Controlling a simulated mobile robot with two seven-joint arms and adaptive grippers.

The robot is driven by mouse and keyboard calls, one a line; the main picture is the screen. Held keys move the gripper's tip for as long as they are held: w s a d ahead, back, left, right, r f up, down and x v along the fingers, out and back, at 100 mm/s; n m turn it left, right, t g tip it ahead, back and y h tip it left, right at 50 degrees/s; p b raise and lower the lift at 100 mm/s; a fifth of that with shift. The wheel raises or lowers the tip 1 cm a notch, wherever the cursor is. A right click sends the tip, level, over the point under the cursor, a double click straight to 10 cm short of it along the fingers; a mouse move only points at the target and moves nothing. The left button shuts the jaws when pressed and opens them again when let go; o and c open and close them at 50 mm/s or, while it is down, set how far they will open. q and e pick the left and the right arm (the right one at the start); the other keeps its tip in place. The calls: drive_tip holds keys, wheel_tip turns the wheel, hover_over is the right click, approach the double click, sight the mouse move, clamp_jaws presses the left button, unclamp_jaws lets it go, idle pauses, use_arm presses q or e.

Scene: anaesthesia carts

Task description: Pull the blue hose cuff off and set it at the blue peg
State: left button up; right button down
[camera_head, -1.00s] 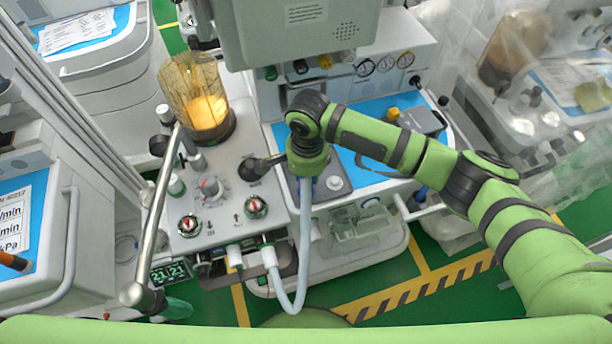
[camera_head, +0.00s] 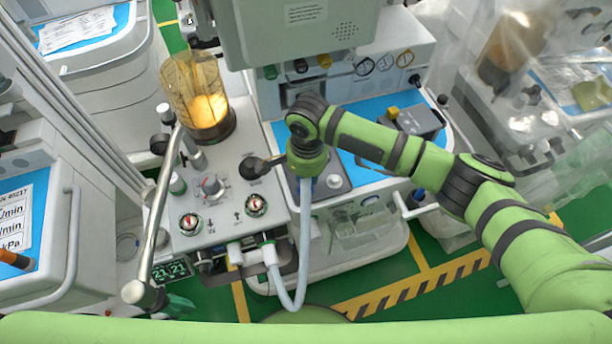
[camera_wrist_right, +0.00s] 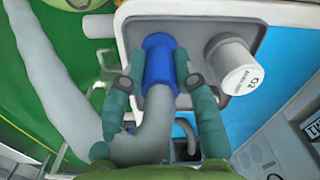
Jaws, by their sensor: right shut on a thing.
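My right gripper (camera_wrist_right: 159,56) is shut on the blue hose cuff (camera_wrist_right: 160,64), one teal finger on each side of it. The cuff's far end is against or just above a grey plate (camera_wrist_right: 200,25), beside a white cap marked O2 (camera_wrist_right: 235,65); I cannot tell if it is still seated. A grey hose (camera_wrist_right: 150,132) bends away from the cuff. In the head view the right gripper (camera_head: 307,165) hides the cuff, and the hose (camera_head: 305,225) loops down to a white connector (camera_head: 269,254). A small blue piece (camera_head: 418,194) at the cart's right side may be the blue peg. My left gripper is not in view.
A lit clear canister (camera_head: 203,105), a silver bar (camera_head: 160,200) and knobs crowd the left. A monitor (camera_head: 300,35) stands behind the gripper. A dark device (camera_head: 420,122) sits on the blue top to the right. Open green floor (camera_head: 440,290) lies at front right.

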drive_tip(key=shift+f, duration=0.65)
drive_tip(key=c, duration=0.9)
unclamp_jaws()
drive_tip(key=shift+o, duration=0.2)
drive_tip(key=shift+r, duration=0.3)
wheel_tip(320, 180, up, 12)
drive_tip(key=shift+d+f, duration=0.1)
drive_tip(key=shift+f, duration=0.15)
drive_tip(key=shift+s, duration=0.1)
